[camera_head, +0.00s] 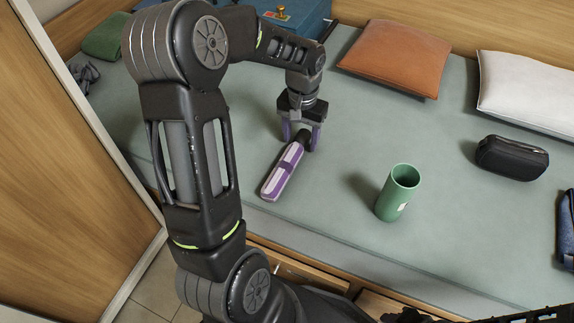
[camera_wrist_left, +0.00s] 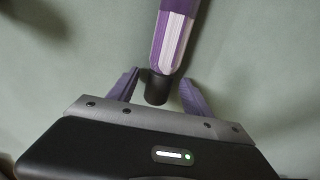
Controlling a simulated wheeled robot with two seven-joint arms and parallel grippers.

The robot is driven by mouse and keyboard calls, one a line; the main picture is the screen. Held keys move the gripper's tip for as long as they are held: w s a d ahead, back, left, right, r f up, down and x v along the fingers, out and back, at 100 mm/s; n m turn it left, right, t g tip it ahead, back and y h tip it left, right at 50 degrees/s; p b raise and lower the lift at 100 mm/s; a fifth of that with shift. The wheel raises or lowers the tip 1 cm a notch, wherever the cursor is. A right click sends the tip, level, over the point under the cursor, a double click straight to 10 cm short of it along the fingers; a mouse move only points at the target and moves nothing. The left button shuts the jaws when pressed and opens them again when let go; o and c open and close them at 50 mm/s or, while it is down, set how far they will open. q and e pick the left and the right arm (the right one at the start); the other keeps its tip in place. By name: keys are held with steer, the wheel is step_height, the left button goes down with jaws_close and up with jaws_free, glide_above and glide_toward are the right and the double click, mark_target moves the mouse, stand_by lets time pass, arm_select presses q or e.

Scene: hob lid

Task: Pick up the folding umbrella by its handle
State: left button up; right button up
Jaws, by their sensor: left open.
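The folding umbrella (camera_head: 283,172) lies on the green bed or bench surface, purple and white with a dark handle at its far end. My left gripper (camera_head: 301,143) is over the handle end, its purple fingers open on either side of the handle. In the left wrist view the umbrella (camera_wrist_left: 176,36) comes in from the top. Its black handle (camera_wrist_left: 156,88) lies between the two open fingertips of the left gripper (camera_wrist_left: 157,85), with a gap on both sides. I cannot tell the exact height of the fingers above the surface. My right gripper is not in view.
A green cup (camera_head: 397,193) stands to the right of the umbrella. A black case (camera_head: 511,158), an orange cushion (camera_head: 397,57) and a white cushion (camera_head: 528,90) lie farther right and back. A blue box (camera_head: 297,14) is behind the arm. The surface around the umbrella is clear.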

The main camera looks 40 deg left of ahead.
arm_select(q)
steer(key=shift+c, duration=0.6)
jaws_close()
stand_by(0.4)
